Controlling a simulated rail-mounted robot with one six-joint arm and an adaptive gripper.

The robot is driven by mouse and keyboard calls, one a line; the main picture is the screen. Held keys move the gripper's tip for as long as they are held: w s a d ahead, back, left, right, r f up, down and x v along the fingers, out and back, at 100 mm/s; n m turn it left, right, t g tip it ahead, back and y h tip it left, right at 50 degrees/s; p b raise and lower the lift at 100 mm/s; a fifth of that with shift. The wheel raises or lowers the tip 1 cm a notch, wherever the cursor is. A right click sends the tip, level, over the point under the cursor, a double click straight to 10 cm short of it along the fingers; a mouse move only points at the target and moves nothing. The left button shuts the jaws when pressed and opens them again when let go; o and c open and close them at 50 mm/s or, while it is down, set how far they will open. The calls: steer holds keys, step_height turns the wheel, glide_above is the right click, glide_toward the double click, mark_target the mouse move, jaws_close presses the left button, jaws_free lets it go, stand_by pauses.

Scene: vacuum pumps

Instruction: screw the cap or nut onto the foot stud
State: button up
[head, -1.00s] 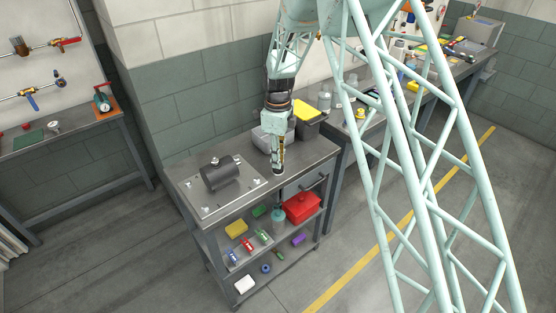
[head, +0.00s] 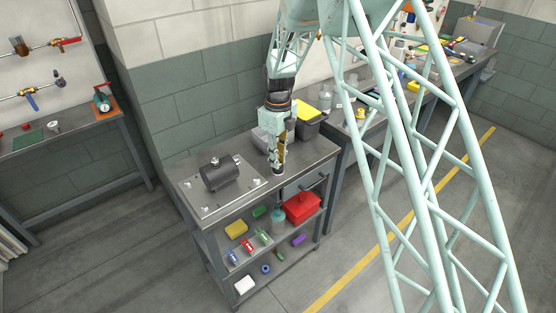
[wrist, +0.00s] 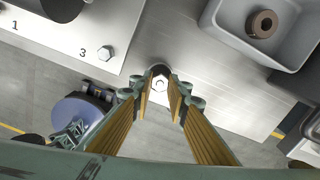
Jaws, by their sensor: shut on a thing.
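My gripper (wrist: 160,88) is shut on a small hex nut or cap (wrist: 159,84) with a pale hex face and a dark edge. In the head view my gripper (head: 277,172) points straight down at the bench top, right of the base plate. Whether the held piece touches the bench I cannot tell. The base plate (head: 207,208) carries the dark grey pump (head: 220,175), with several studs or bolts around it. One hex-headed fastener (wrist: 107,52) sits beside the number 3 in the wrist view. Which one is the foot stud I cannot tell.
A grey tray (wrist: 215,22) with a brown ring (wrist: 263,23) stands close to my gripper. A black bin with a yellow top (head: 308,112) stands at the back right. The lower shelves hold a red box (head: 302,207) and small parts. The bench's front edge is near.

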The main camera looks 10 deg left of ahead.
steer(key=shift+w+m, duration=0.1)
steer(key=shift+m, duration=0.2)
steer(key=shift+m, duration=1.4)
steer(key=o, duration=1)
steer(key=shift+r, duration=0.1)
steer(key=shift+r+p, duration=0.8)
steer(key=shift+r, duration=1.6)
